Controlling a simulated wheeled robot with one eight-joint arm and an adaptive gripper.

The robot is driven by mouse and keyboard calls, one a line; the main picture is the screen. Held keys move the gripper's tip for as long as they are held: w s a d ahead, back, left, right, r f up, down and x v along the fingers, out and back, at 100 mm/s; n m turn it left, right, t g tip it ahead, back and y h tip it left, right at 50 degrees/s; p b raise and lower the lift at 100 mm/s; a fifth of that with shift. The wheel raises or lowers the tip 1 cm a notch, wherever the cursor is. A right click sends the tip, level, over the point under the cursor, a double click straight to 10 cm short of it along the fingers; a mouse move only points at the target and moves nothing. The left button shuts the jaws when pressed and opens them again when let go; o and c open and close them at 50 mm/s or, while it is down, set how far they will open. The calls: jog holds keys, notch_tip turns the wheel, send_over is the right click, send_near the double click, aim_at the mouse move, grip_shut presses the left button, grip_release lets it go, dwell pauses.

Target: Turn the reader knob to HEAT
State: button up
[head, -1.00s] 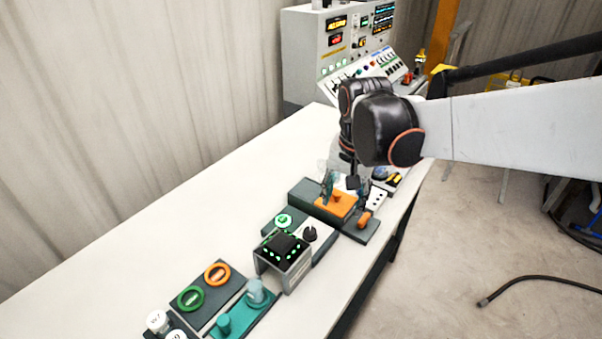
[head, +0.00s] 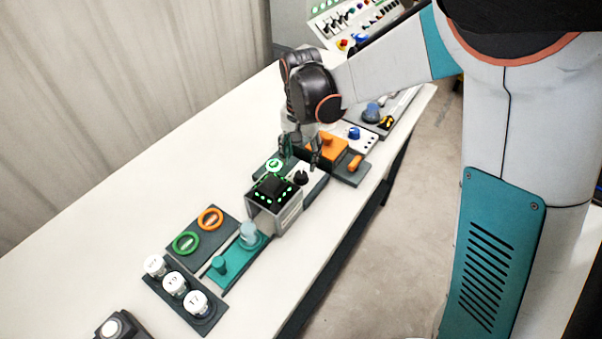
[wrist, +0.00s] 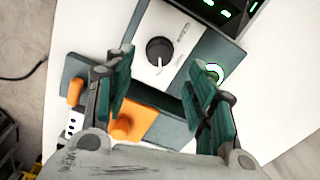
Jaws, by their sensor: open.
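The black reader knob (head: 301,178) stands on a light plate beside the dark-topped reader box (head: 275,213). In the wrist view the knob (wrist: 160,51) shows from above with a pale pointer line; its printed labels are too small to read. My gripper (head: 300,158) points down over the workbench, just behind the knob in the head view. It is open and empty. In the wrist view my gripper (wrist: 160,68) has its two teal fingers spread wide, with the knob between and beyond their tips. I see no contact with the knob.
An orange block (head: 325,147) on a dark base lies close behind the gripper. A green-lit round button (head: 274,165) is beside the knob. Green and orange rings (head: 210,219) and several white-capped jars (head: 174,284) lie nearer. The bench's left side is clear.

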aim_at(301, 174)
notch_tip(301, 174, down, 6)
jog(key=shift+f+b, duration=0.15)
jog(key=shift+b, duration=0.65)
jog(key=c, duration=1.1)
